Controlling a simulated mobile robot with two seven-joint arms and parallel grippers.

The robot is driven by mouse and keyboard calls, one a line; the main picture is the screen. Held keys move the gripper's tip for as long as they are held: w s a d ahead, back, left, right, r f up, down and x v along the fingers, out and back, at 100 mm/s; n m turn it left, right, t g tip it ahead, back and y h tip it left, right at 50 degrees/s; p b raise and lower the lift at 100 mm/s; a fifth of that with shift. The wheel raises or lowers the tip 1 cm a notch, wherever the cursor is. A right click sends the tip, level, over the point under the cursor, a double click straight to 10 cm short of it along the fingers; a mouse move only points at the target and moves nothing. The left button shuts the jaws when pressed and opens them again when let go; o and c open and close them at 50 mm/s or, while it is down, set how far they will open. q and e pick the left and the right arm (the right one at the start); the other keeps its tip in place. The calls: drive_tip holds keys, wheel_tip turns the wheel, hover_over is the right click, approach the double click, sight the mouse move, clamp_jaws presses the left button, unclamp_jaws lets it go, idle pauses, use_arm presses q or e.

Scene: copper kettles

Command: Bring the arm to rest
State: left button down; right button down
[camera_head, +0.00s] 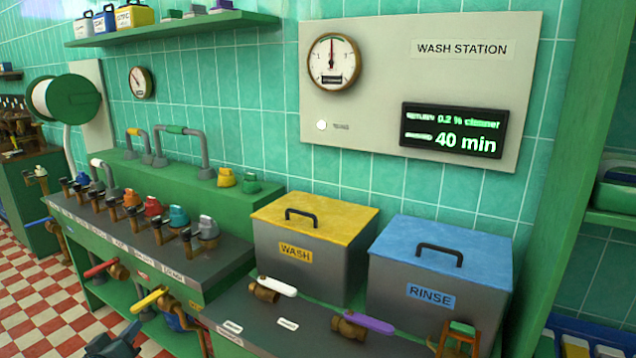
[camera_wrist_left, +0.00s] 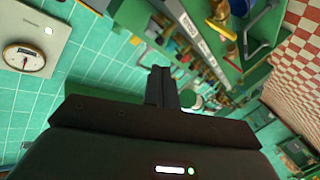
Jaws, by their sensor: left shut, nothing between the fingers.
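My left gripper (camera_head: 118,342) shows as a small dark shape at the bottom edge of the head view, low in front of the green counter, with most of the arm out of frame. In the left wrist view its two dark fingers (camera_wrist_left: 160,72) are together with nothing held between them. The wrist view is tilted, with the tiled wall and the counter beyond the fingers. The gripper appears apart from the counter and its valves. My right gripper is in neither view.
A grey bin with a yellow lid labelled WASH (camera_head: 345,215) and one with a blue lid labelled RINSE (camera_head: 400,235) stand on the counter. Valves with yellow (camera_head: 148,300), white (camera_head: 275,286) and purple (camera_head: 368,323) handles stick out in front. Checkered floor (camera_head: 40,310) lies open at left.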

use_arm(q)
drive_tip(key=s+d+f+m+g+h, duration=0.1)
drive_tip(key=s+d+f+m+g, duration=0.1)
drive_tip(key=s+d+f+m, duration=0.5)
drive_tip(key=s+d+f+m+g+h, duration=0.1)
drive_tip(key=s+d+m+g, duration=0.15)
drive_tip(key=s+d, duration=0.65)
drive_tip(key=s+d+f+m+g+h, duration=0.2)
drive_tip(key=s+d+f+m, duration=0.15)
drive_tip(key=s, duration=0.85)
drive_tip(key=d+n, duration=0.4)
drive_tip(key=d, duration=0.4)
drive_tip(key=shift+w+d+r+t+p, duration=0.15)
drive_tip(key=shift+d+r+t+p, duration=0.2)
drive_tip(key=shift+r, duration=0.1)
